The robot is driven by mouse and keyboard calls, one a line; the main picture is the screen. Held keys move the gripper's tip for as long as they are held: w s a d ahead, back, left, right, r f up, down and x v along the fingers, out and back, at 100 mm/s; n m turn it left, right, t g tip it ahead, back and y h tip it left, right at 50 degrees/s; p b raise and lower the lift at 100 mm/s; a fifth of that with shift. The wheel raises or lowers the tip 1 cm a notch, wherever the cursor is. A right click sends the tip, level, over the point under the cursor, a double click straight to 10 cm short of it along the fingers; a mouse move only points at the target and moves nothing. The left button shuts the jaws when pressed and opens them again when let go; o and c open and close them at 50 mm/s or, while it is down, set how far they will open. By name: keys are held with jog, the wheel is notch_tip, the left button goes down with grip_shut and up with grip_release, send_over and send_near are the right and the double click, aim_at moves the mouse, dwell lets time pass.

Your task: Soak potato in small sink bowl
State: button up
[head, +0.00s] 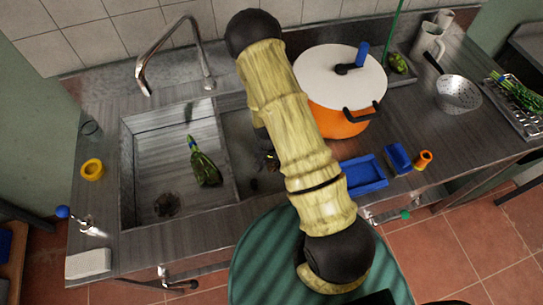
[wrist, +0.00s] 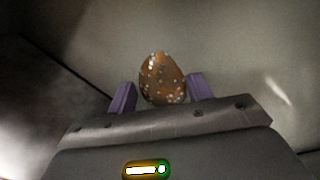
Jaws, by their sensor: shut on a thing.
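A brown, speckled potato (wrist: 162,80) sits between the two purple fingers of my gripper (wrist: 160,92) in the wrist view. The gripper is shut on it. Plain grey surfaces and a dark corner line show behind the potato. In the head view my arm covers much of the small sink bowl (head: 238,128), the right-hand basin. My gripper is mostly hidden behind the arm there, over or in that bowl. The potato cannot be made out in the head view. I cannot tell whether the potato touches the bowl or any water.
The larger left basin (head: 140,150) holds a green item (head: 205,168). A curved faucet (head: 170,35) stands behind. An orange pot with a white lid (head: 340,80) stands close right of my arm. A blue tray (head: 362,175) and colander (head: 458,94) are further right.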

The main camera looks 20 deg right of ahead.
dwell(0.3)
jog(key=shift+w+b, duration=0.5)
jog(key=shift+w, duration=3.5)
jog(key=shift+s, duration=0.15)
jog(key=shift+s+p, duration=0.35)
jog(key=shift+s, duration=3.55)
notch_tip(320, 180, up, 18)
jog(key=p, duration=1.3)
